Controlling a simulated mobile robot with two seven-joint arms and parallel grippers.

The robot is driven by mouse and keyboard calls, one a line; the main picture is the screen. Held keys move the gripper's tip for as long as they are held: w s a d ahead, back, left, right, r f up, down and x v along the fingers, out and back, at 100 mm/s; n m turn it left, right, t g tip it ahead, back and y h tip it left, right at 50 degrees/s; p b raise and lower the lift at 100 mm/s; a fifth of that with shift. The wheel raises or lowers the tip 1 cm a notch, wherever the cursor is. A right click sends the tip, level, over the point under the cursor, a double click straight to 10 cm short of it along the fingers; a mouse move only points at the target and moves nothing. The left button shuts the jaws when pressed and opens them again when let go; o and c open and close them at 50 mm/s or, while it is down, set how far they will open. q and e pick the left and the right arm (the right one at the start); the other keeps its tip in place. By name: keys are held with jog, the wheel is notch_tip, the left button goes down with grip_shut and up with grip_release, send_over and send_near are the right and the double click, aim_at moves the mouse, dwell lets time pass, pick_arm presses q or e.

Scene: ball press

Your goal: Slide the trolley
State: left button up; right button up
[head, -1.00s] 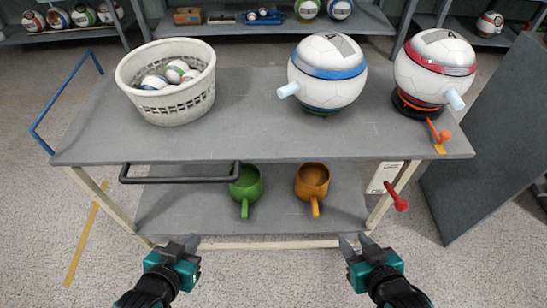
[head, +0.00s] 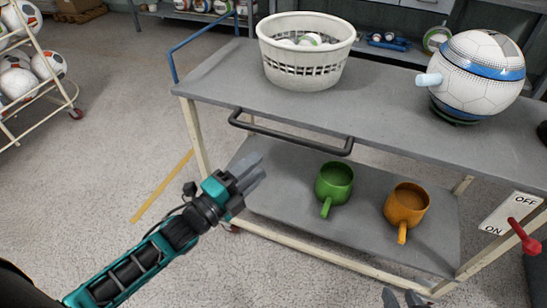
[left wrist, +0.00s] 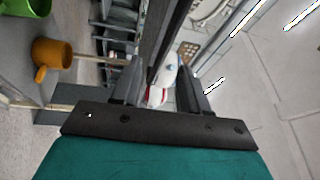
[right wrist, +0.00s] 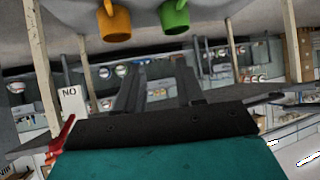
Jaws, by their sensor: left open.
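The grey two-tier trolley (head: 215,88) stands in front of me, with a blue push bar (head: 195,42) at its left end. A black handle (head: 290,136) runs along the front edge of its top. In the head view, my left gripper (head: 255,174) is open and empty, below and in front of the handle's left part, apart from it. The left wrist view shows its fingers (left wrist: 158,85) apart with no object clearly held. My right gripper (head: 404,298) is low at the bottom edge of the head view. Its fingers (right wrist: 158,90) are apart and empty in the right wrist view.
A white basket of balls (head: 305,70) and a large blue-striped ball machine (head: 478,75) stand on the trolley top. Green (head: 333,182) and orange (head: 406,205) mugs sit on the lower shelf. A wheeled ball rack (head: 48,60) stands left; floor between is clear.

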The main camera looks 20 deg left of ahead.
aim_at(283, 138)
pick_arm(q)
jog(key=w+d, duration=0.1)
jog(key=w, duration=0.2)
jog(key=w+d+r+m+b, duration=0.1)
jog(key=w+d, duration=0.1)
jog(key=w, duration=0.2)
jog(key=w+d+r+m+b, duration=0.1)
jog(key=w, duration=0.2)
jog(key=shift+w+d+r+h, duration=0.15)
jog(key=shift+w+r+h, duration=0.15)
jog(key=shift+h, duration=0.1)
jog(key=shift+w+d+r, duration=0.1)
jog(key=shift+w+d, duration=0.15)
jog(key=shift+w, duration=0.25)
jog(key=shift+c, duration=0.2)
jog(key=shift+r+t, duration=0.1)
jog(key=shift+t, duration=0.2)
jog(key=c, duration=0.8)
grip_shut()
jog(key=shift+r, duration=0.1)
